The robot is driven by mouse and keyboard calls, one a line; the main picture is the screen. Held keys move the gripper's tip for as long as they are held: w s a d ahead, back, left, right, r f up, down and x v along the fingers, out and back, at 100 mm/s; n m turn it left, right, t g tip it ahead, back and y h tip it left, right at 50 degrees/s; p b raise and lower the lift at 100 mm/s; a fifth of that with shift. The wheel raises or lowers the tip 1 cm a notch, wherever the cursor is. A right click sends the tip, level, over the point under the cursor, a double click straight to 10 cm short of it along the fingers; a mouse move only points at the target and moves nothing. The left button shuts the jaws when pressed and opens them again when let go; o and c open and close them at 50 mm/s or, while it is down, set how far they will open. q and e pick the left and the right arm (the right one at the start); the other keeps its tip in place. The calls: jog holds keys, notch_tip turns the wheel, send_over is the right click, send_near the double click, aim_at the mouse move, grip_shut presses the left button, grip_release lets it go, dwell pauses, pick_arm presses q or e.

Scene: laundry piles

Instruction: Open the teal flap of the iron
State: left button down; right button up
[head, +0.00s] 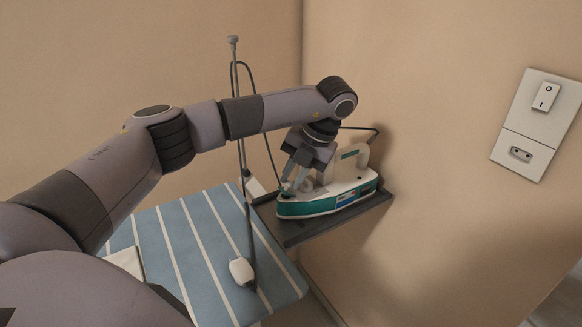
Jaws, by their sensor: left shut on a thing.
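The iron (345,195) is white on top with a teal lower body and a pale handle. It sits upright on a dark shelf (325,226) in the corner. My left gripper (288,187) reaches down over the iron's left end, and its fingers are shut on a small part there. That part is mostly hidden by the fingers; its place fits the teal flap, but I cannot tell how far it is open. My right gripper is not in view.
A blue-and-white striped ironing board (205,240) stands left of the shelf. A thin upright pole (240,130) with a cord rises beside the shelf, and a white piece (241,270) lies on the board. A wall switch and socket plate (537,122) is at right.

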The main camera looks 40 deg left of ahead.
pick_arm(q)
jog(key=shift+w+d+g, duration=0.1)
jog(key=shift+w+g, duration=0.1)
jog(key=shift+g, duration=0.1)
dwell(0.4)
jog(key=c, duration=1.1)
grip_release()
jog(key=shift+o, duration=0.2)
jog(key=shift+r, duration=0.1)
jog(key=v, duration=0.7)
jog(key=shift+d+p, duration=0.15)
jog(key=shift+p, duration=0.25)
jog(key=shift+c, duration=0.2)
